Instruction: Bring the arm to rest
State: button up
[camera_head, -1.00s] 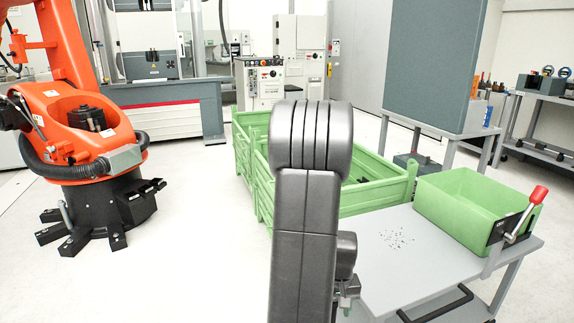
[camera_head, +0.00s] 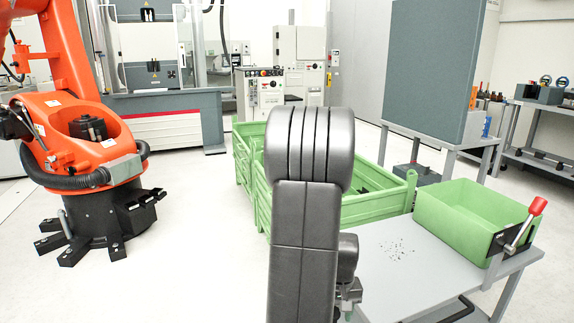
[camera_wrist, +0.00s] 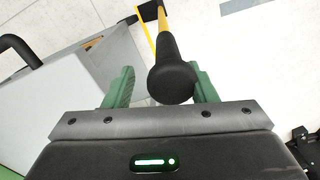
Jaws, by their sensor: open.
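My grey arm (camera_head: 305,220) stands upright in the middle of the head view. My gripper (camera_wrist: 161,70) shows from above in the wrist view, with its two green fingers apart. A black rounded end on a yellow bar (camera_wrist: 172,80) appears between the fingers; I cannot tell whether it is near them or well below. In the head view the gripper is mostly hidden behind the arm, beside the front left edge of the grey table (camera_head: 385,275).
A green bin (camera_head: 455,225) and a red-handled lever (camera_head: 537,206) are on the table's right side. Large green crates (camera_head: 375,208) stand behind the arm. An orange robot (camera_head: 75,150) on a black base is at left. The white floor between it and my arm is clear.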

notch_tip(320, 180, up, 11)
jog(key=p, duration=0.3)
notch_tip(320, 180, down, 14)
jog(key=b, duration=0.4)
jog(key=shift+r, duration=0.2)
jog(key=shift+s+a+r+p, duration=0.2)
jog(key=shift+a+r, duration=0.15)
jog(key=shift+a, duration=0.2)
jog(key=shift+s+a+r+p, duration=0.15)
jog(key=shift+a+r, duration=0.2)
jog(key=shift+a, duration=0.15)
